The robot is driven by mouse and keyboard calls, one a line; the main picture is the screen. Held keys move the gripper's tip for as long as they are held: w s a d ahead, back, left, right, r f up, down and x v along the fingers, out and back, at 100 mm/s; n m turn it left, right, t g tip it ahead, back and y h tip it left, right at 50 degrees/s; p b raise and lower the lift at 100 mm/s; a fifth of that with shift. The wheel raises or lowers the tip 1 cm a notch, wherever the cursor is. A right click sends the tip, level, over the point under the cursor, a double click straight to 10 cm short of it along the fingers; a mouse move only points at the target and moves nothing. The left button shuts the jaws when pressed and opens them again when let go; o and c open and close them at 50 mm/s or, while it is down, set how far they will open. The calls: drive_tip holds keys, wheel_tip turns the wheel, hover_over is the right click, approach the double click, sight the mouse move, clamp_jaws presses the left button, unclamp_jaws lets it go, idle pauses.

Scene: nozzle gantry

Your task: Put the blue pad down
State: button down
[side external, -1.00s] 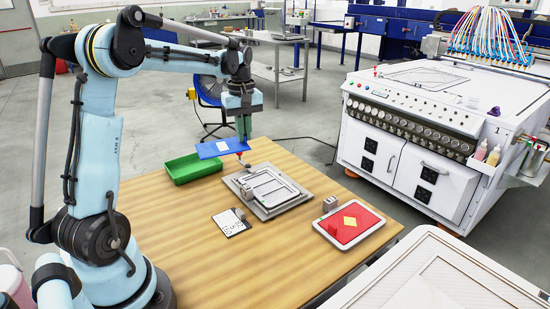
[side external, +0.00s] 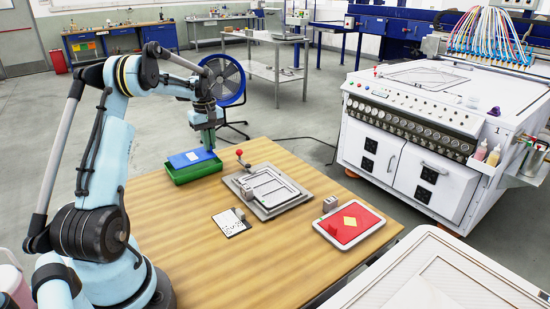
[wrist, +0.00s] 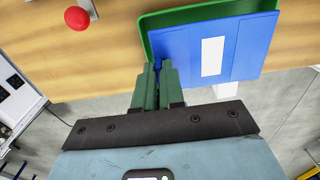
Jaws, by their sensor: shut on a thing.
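The blue pad (side external: 188,158) is a flat blue piece with a white label, and it shows large in the wrist view (wrist: 190,50). My gripper (side external: 211,149) is shut on the pad's near edge; its green fingers (wrist: 157,68) meet at the pad's side in the wrist view. The pad is over the green tray (side external: 196,174) at the back left of the wooden table. The tray's rim (wrist: 146,22) shows around part of the pad in the wrist view. I cannot tell whether the pad touches the tray.
A grey metal frame fixture (side external: 268,190) with a red knob (side external: 239,152) stands right of the tray. The front left of the wooden table (side external: 180,222) is clear.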

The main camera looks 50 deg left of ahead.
sight(210, 153)
drive_tip(key=shift+f, duration=2)
drive_tip(key=shift+f, duration=0.15)
drive_tip(key=c, duration=1.2)
unclamp_jaws()
drive_tip(key=shift+c, duration=0.2)
